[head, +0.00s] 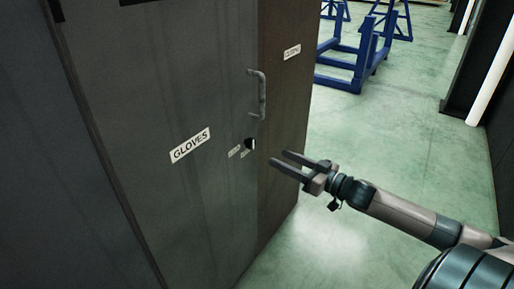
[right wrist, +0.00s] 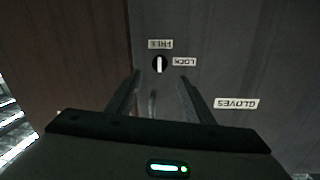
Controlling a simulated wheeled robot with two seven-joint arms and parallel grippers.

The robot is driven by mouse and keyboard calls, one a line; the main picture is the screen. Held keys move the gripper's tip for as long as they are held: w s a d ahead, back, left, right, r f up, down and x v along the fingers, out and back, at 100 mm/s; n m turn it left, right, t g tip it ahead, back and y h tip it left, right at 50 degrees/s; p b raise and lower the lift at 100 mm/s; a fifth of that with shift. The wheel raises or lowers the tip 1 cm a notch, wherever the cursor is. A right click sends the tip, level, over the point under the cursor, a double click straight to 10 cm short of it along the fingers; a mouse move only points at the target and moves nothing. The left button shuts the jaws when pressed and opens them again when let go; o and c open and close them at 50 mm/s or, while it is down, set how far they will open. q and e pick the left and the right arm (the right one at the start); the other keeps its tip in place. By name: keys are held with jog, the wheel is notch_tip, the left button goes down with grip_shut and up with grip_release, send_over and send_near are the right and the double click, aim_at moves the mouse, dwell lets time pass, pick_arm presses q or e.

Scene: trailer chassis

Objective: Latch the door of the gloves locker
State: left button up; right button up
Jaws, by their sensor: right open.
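The gloves locker's grey door (head: 165,80) fills the left and middle of the head view, with a GLOVES label (head: 190,145) and a vertical bar handle (head: 257,93). It looks shut against the brown panel beside it. A small round latch knob (head: 249,144) sits below the handle. In the right wrist view the knob (right wrist: 159,64) has a white bar in line with the FREE label (right wrist: 160,44); the LOCK label (right wrist: 184,62) is at its side. My right gripper (head: 279,158) is open and empty, apart from the door, its fingers pointing at the knob. My left gripper is out of view.
A brown panel (head: 285,110) with a small label (head: 292,52) stands right of the door. Blue metal frames (head: 360,60) stand at the back on the green floor (head: 420,120). The floor right of the locker is open. A dark wall with a pale post is at far right.

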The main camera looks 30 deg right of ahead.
aim_at(253, 145)
jog(key=x, duration=0.8)
jog(key=shift+x, duration=0.8)
jog(key=shift+w+a, duration=0.15)
jog(key=shift+w, duration=0.45)
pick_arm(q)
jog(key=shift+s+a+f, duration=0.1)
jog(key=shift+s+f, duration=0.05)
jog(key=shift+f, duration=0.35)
pick_arm(e)
jog(key=c, duration=1)
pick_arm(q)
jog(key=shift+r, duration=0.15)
pick_arm(e)
jog(key=shift+c, duration=0.2)
